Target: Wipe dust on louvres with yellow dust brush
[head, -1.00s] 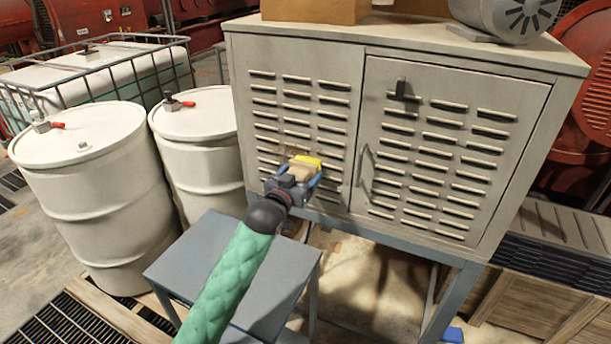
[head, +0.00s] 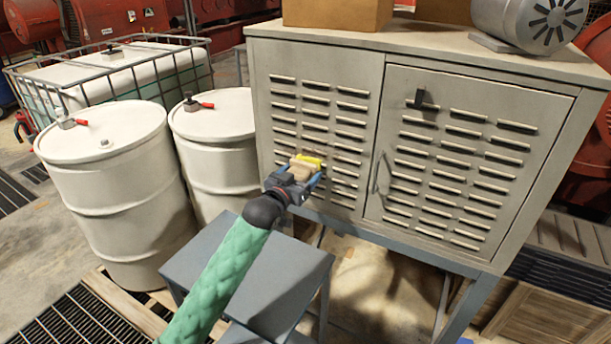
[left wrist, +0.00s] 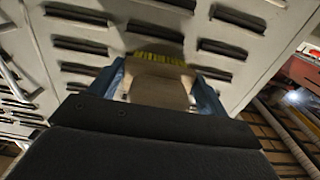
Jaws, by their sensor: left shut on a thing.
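My left gripper (head: 297,175) is shut on the yellow dust brush (head: 308,161). The brush has a tan block and yellow bristles, which also show in the left wrist view (left wrist: 158,59). The bristles are at the louvres (head: 317,128) of the cabinet's left panel, around the lower middle rows; they appear to touch, but I cannot be sure. A dark, dusty-looking patch (left wrist: 150,38) lies on the louvres just beyond the bristles in the left wrist view. My right gripper is not in view.
The grey cabinet (head: 395,60) has a right door with a handle (head: 379,172) near the brush. White drums (head: 105,165) stand to the left. A low grey table (head: 245,275) is below my arm. Boxes (head: 338,14) and a motor (head: 530,22) sit on top.

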